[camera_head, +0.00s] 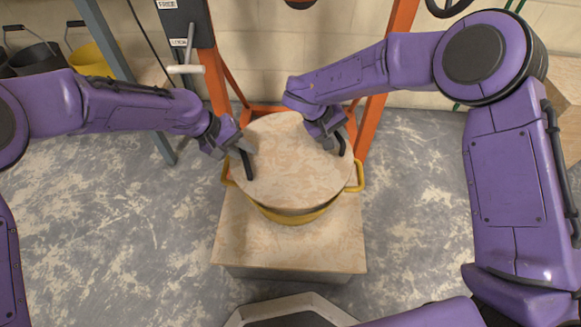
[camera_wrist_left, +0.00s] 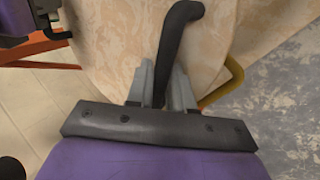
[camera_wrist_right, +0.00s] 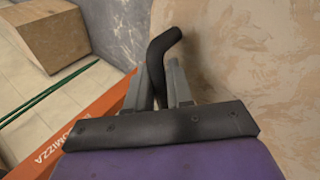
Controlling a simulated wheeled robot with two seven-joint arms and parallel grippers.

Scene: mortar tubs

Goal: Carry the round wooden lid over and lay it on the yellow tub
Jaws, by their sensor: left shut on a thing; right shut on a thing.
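The round wooden lid (camera_head: 292,165) has a pale, mottled face and two dark handles. In the head view it is over the yellow tub (camera_head: 300,215) and hides the tub's opening. The tub's front wall and its side handles show below and beside the lid; I cannot tell whether the lid touches the rim all round. My left gripper (camera_head: 243,152) is shut on the lid's left handle (camera_wrist_left: 177,45). My right gripper (camera_head: 330,135) is shut on the lid's right handle (camera_wrist_right: 160,60). Both wrist views show the handles between the fingers.
The tub stands on a pale wooden-topped block (camera_head: 290,245). An orange frame (camera_head: 376,110) rises close behind it. Black buckets (camera_head: 38,58) and another yellow bucket (camera_head: 92,58) are at the back left. A cardboard-coloured box (camera_wrist_right: 45,32) lies beyond the frame. The floor on both sides is clear.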

